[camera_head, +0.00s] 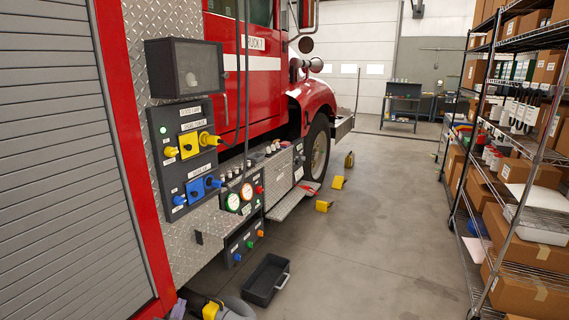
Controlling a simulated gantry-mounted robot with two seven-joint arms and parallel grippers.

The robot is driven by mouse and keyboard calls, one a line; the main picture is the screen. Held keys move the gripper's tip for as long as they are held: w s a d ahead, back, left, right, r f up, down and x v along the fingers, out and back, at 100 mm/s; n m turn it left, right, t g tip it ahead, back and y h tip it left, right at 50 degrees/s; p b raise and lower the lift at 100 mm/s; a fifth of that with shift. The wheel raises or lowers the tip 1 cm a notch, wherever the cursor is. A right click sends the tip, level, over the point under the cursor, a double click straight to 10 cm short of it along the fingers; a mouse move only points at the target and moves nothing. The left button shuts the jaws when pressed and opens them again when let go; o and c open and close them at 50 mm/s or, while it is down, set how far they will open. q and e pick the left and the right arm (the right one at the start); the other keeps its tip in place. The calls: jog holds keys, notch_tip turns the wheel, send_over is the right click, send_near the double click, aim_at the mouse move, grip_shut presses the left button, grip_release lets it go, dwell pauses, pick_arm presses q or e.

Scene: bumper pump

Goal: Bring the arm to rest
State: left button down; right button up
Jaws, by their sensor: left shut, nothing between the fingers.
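My left gripper is hard to make out; at most a small part shows at the bottom edge, shut and with nothing held. A grey rounded part (236,307) and a yellow piece (211,310) show there, cut off by the frame; I cannot tell exactly what they are. My right gripper is not in view. The red truck (265,95) fills the left half. Its upper control panel (186,155) carries yellow and blue fittings. A lower panel (240,197) has two round gauges and several knobs.
A black open bin (267,280) with a handle stands on the floor below the panels. Wire shelves (521,185) with cardboard boxes line the right. The floor between (380,240) is clear.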

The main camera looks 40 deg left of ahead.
pick_arm(q)
jog(key=s+d+f+m+g+h+p, duration=0.1)
jog(key=d+f+m+h, duration=0.1)
jog(key=d+f+h, duration=0.45)
jog(key=s+d+f+m+g+h, duration=0.15)
jog(key=d+f, duration=0.25)
jog(key=d, duration=0.6)
jog(key=s+d+f+m+g+h, duration=0.1)
jog(key=s+d+f+g+h, duration=0.15)
jog(key=s+d, duration=0.35)
jog(key=s+d+f+m+g+h, duration=0.15)
jog(key=s+d+g, duration=0.25)
jog(key=d, duration=0.4)
notch_tip(320, 180, up, 37)
jog(key=s+n+p, duration=0.1)
jog(key=p, duration=3.7)
jog(key=shift+y, duration=0.3)
